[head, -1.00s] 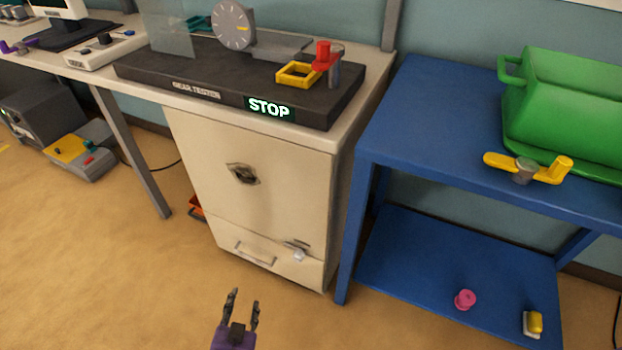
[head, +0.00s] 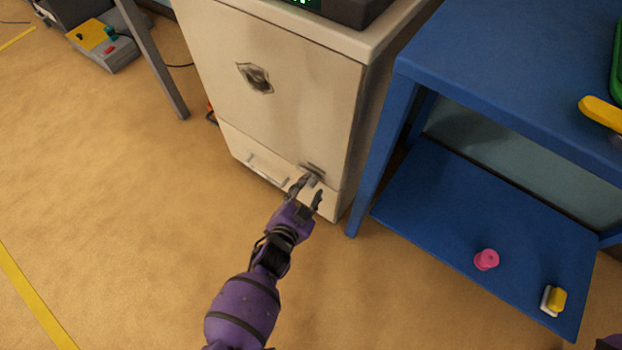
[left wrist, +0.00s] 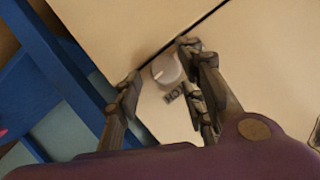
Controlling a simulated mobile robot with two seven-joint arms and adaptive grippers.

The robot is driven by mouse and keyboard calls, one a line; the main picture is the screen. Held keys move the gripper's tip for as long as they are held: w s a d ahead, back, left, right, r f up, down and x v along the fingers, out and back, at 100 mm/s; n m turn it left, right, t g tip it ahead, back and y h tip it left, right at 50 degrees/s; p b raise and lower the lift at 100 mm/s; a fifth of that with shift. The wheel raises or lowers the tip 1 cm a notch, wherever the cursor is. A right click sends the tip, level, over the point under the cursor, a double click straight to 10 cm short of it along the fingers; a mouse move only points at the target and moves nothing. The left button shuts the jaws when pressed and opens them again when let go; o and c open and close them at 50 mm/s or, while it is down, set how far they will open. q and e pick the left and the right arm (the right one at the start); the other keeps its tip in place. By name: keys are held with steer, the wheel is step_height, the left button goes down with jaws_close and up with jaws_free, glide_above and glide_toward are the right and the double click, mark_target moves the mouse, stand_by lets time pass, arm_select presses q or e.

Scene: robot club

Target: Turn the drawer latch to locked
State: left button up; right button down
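The drawer latch (head: 315,174) is a small grey piece near the top right of the low drawer front (head: 236,148) of a cream cabinet. In the left wrist view it is a pale round knob (left wrist: 165,69) by the dark seam, with a small dark label (left wrist: 174,94) beside it, too blurred to read. My left gripper (head: 308,190) is open in front of the latch. In the left wrist view its fingers (left wrist: 158,72) stand on either side of the knob; I cannot tell whether they touch it. Which way the latch is turned is unclear. My right gripper is out of view.
The drawer handle (head: 267,171) is left of the latch. A blue shelf unit (head: 372,170) stands close on the right, with a pink spool (head: 486,260) and a yellow-and-white item (head: 553,299) on its lower shelf. The floor in front is clear.

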arm_select(q)
steer(key=shift+w+d+f, duration=0.2)
steer(key=shift+w+f, duration=0.2)
steer(key=shift+w, duration=0.45)
steer(key=shift+d+r, duration=0.1)
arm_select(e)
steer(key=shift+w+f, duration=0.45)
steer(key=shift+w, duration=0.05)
arm_select(q)
steer(key=shift+s, duration=0.1)
steer(key=shift+c, duration=0.5)
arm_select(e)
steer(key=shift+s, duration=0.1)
